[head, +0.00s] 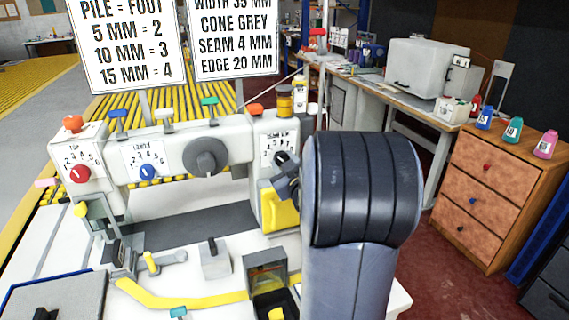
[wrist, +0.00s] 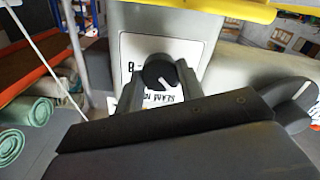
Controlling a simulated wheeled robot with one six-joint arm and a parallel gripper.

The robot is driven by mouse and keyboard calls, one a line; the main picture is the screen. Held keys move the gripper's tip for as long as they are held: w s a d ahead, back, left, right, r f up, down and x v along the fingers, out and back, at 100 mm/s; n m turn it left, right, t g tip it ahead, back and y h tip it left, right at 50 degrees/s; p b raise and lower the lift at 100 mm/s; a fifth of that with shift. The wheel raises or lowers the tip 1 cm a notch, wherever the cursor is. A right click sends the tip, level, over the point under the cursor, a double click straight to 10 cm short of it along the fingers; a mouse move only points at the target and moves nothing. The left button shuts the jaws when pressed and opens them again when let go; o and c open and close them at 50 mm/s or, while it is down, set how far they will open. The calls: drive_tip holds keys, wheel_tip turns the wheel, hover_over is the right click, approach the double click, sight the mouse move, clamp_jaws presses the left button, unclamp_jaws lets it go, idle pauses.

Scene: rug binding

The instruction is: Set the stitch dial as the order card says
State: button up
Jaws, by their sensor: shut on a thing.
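The order card (head: 236,38) stands behind the machine and reads WIDTH 35 MM, CONE GREY, SEAM 4 MM, EDGE 20 MM; its top is cut off. The black dial (head: 280,158) is on the right end of the white sewing machine (head: 226,135). In the wrist view the dial (wrist: 157,70) has a white pointer line slanting down and right. Its white scale plate has an upside-down SEAM label; most numbers are hidden, and one near the left edge looks like 8. My gripper (head: 285,172) is shut on this dial, with its fingers (wrist: 158,93) on either side.
A red dial (head: 80,174), a blue dial (head: 149,172) and a large grey knob (head: 205,157) are further left on the machine. A chart card (head: 127,42) lists pile and foot numbers. A wooden drawer cabinet (head: 492,190) stands right. My arm hides the machine's right side.

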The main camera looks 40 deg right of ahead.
drive_tip(key=o, duration=1)
drive_tip(key=shift+s, duration=0.1)
drive_tip(key=v, duration=1)
drive_tip(key=shift+s+b, duration=0.3)
drive_tip(key=shift+b, duration=0.1)
drive_tip(key=p+x, duration=0.1)
drive_tip(key=x, duration=1)
drive_tip(key=shift+a, duration=0.15)
drive_tip(key=shift+s, duration=0.1)
